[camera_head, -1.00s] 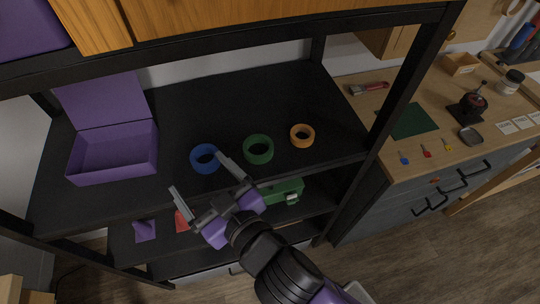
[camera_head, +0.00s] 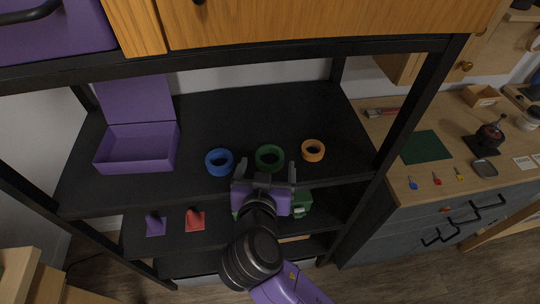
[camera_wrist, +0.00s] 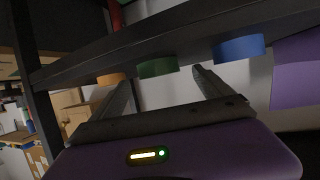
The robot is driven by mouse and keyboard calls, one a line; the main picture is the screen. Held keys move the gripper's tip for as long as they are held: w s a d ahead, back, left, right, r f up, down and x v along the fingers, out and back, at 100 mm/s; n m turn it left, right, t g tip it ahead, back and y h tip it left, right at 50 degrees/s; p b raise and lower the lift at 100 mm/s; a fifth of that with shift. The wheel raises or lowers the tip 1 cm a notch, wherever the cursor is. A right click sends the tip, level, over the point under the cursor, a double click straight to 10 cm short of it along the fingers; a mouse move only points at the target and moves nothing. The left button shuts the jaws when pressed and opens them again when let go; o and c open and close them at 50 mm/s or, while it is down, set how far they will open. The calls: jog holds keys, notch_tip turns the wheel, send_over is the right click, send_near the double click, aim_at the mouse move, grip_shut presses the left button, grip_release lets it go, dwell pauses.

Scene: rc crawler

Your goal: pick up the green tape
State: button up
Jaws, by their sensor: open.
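The green tape (camera_head: 269,154) is a ring on the black shelf (camera_head: 215,115), between the blue tape (camera_head: 219,163) and the orange tape (camera_head: 313,150). My gripper (camera_head: 267,170) is open and empty at the shelf's front edge, its fingers pointing at the green tape. The lower part of the ring is close to the fingers in the head view. In the wrist view, where the scene looks upside down, the green tape (camera_wrist: 158,67) shows between and beyond the two fingertips (camera_wrist: 163,79). I cannot tell whether they touch it.
A purple open box (camera_head: 137,150) stands at the shelf's left. Purple (camera_head: 155,224) and red (camera_head: 195,220) pieces and a green item (camera_head: 302,203) are on the level below. A black post (camera_head: 412,110) rises at the right, beside a wooden workbench (camera_head: 440,200).

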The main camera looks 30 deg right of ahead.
aim_at(271, 151)
jog(key=shift+p+x, duration=0.3)
jog(key=shift+x, duration=1.5)
jog(key=shift+s, duration=0.1)
jog(key=c, duration=1.5)
jog(key=shift+r, duration=0.1)
